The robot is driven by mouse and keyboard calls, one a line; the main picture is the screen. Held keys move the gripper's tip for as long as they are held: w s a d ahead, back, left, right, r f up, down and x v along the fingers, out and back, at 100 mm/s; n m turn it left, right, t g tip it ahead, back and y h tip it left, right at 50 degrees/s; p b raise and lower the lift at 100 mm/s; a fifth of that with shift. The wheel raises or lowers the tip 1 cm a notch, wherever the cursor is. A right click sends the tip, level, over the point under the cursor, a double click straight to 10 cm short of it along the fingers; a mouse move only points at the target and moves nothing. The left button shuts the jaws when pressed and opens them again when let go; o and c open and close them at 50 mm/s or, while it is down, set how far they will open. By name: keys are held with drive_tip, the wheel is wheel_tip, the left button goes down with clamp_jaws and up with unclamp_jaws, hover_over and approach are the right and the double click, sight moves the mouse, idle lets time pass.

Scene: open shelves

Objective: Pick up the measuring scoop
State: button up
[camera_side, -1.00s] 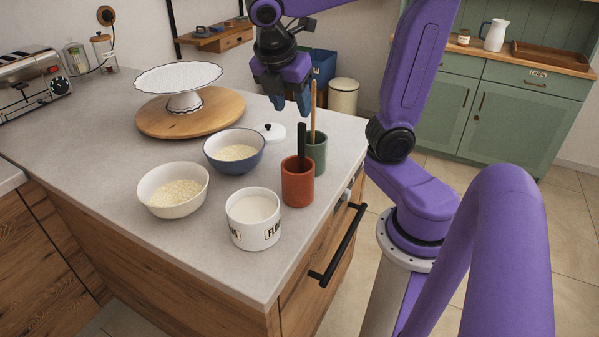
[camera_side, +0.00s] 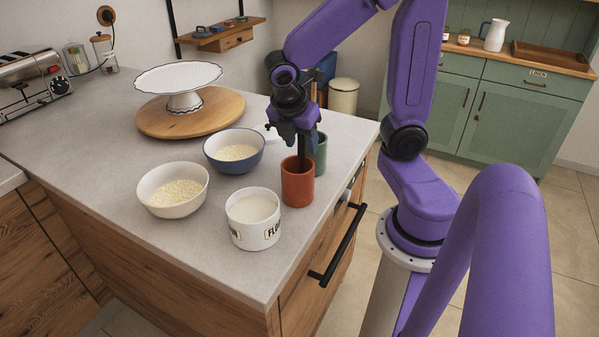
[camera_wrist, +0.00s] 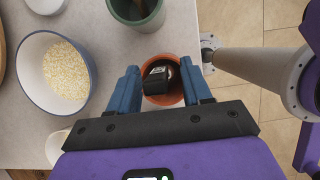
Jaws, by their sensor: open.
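A black handle, which looks like the measuring scoop (camera_wrist: 158,76), stands in a terracotta cup (camera_side: 297,187). In the wrist view the handle shows end-on inside the cup's rim (camera_wrist: 176,98); its lower part is hidden. My gripper (camera_side: 298,150) is directly above the terracotta cup, pointing down. In the wrist view my gripper (camera_wrist: 160,72) is open, with one blue finger on each side of the handle and a gap to it. I cannot tell whether the fingertips are below the cup's rim.
A green cup (camera_side: 320,160) stands close behind the terracotta cup. A white flour canister (camera_side: 250,232), a blue-rimmed bowl (camera_side: 214,165) and a cream bowl (camera_side: 150,206) stand in front and to the left. A cake stand (camera_side: 180,80) is farther back. The counter edge is close on the right.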

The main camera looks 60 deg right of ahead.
clamp_jaws()
drive_tip(key=shift+r, duration=0.15)
